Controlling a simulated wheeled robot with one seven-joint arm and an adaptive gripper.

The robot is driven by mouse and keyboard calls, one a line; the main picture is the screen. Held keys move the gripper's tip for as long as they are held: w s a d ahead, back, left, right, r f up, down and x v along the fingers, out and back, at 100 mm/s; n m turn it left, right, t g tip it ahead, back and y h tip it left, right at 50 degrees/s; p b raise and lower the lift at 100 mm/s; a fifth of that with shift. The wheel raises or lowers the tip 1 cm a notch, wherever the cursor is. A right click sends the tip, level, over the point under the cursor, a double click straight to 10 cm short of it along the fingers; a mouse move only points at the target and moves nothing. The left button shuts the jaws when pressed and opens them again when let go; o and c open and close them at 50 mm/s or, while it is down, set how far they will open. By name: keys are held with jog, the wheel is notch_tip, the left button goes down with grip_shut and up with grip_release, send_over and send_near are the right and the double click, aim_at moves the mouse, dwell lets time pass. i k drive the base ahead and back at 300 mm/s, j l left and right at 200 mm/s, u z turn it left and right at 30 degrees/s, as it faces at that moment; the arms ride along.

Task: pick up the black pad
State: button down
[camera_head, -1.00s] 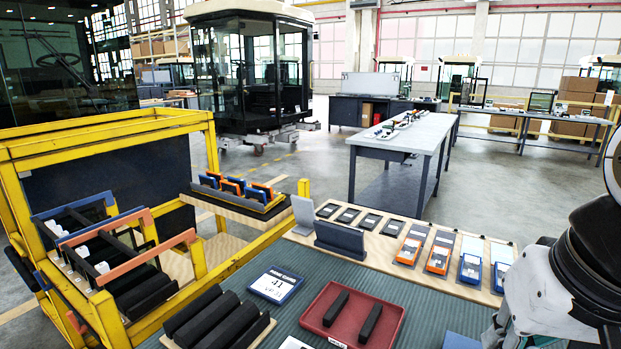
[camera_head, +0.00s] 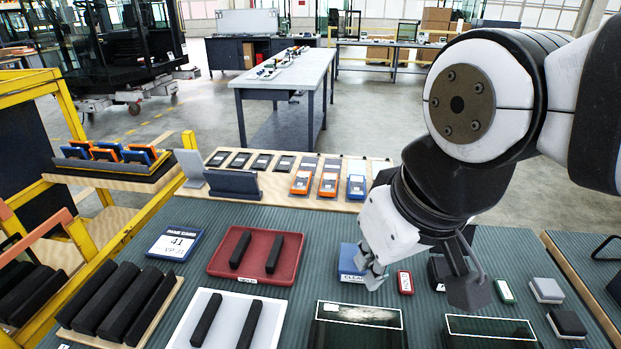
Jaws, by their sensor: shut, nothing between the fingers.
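A black pad (camera_head: 567,323) lies on the green ribbed mat near the lower right, beside the wooden edge. A similar grey pad (camera_head: 546,289) with a pale base lies just behind it. My gripper (camera_head: 468,290) hangs over the mat, to the left of both pads in the picture and apart from them. Its dark fingers look shut and hold nothing. My arm comes in from the upper right and hides part of the mat and a small dark item behind the fingers.
Near my gripper are a blue box (camera_head: 352,258), a small red item (camera_head: 405,282) and a small green-edged item (camera_head: 505,291). Two white-rimmed dark panels (camera_head: 359,307) lie in front. A red tray (camera_head: 218,257) and a white tray (camera_head: 187,321) hold black bars.

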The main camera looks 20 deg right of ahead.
aim_at(565, 324)
jog(key=j+z, duration=0.15)
jog(key=z, duration=1.4)
jog(key=l+z, duration=0.1)
jog(key=z, duration=0.15)
jog(key=u, duration=1.6)
jog(key=z, duration=1.15)
